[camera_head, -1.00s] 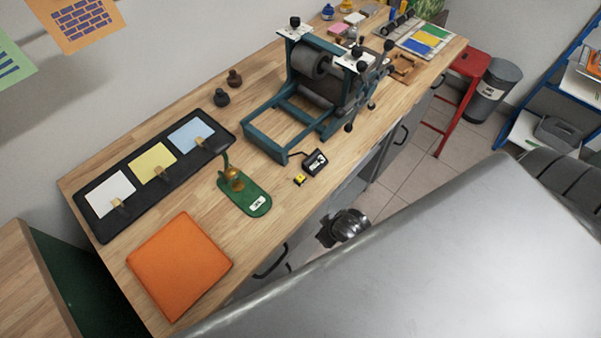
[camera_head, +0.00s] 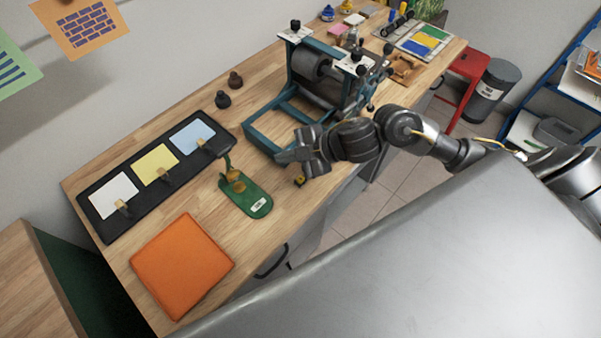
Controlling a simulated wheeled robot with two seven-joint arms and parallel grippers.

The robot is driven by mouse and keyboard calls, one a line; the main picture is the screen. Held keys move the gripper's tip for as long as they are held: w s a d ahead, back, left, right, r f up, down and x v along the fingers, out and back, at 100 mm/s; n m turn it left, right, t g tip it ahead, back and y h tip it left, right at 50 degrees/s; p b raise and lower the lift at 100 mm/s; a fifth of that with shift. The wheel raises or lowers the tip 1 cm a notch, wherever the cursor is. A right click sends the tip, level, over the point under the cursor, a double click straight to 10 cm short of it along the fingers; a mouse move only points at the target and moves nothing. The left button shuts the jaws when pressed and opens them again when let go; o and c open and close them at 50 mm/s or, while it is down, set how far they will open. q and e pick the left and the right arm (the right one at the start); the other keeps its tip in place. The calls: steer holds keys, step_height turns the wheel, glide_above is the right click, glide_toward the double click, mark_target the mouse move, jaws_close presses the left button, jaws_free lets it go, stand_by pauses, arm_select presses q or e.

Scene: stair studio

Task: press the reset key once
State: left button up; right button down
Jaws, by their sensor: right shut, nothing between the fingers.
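No key marked as reset can be made out in the camera_head view. The small black box with a cable, which lay beside the press in the earlier frame, is now hidden behind my right gripper. My right gripper (camera_head: 284,157) is shut and empty, over the worktop at the front corner of the teal press (camera_head: 263,143). I cannot tell whether it touches anything. A small yellow-and-black item (camera_head: 299,182) shows just below it. A green stand (camera_head: 252,199) with a brass part and a white label is to its lower left. My left gripper is not in view.
The wooden worktop (camera_head: 205,240) also holds an orange pad (camera_head: 182,265) and a black tray (camera_head: 98,224) with white, yellow and blue cards. A red stool (camera_head: 468,66) and a bin (camera_head: 494,85) are on the floor.

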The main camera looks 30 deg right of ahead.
steer(key=d+g, duration=0.1)
steer(key=d+n+g, duration=0.1)
steer(key=d, duration=0.1)
steer(key=s+d+n+g, duration=0.1)
steer(key=d, duration=0.1)
steer(key=shift+r, duration=0.2)
steer(key=shift+a, duration=0.1)
steer(key=b, duration=0.8)
glide_above(301, 180)
steer(key=d, duration=0.1)
step_height(301, 180, down, 8)
steer(key=shift+d+r, duration=0.1)
steer(key=shift+f, duration=0.5)
steer(key=shift+f+b, duration=0.1)
steer(key=shift+b, duration=0.2)
stand_by(0.7)
steer(key=shift+f, duration=0.35)
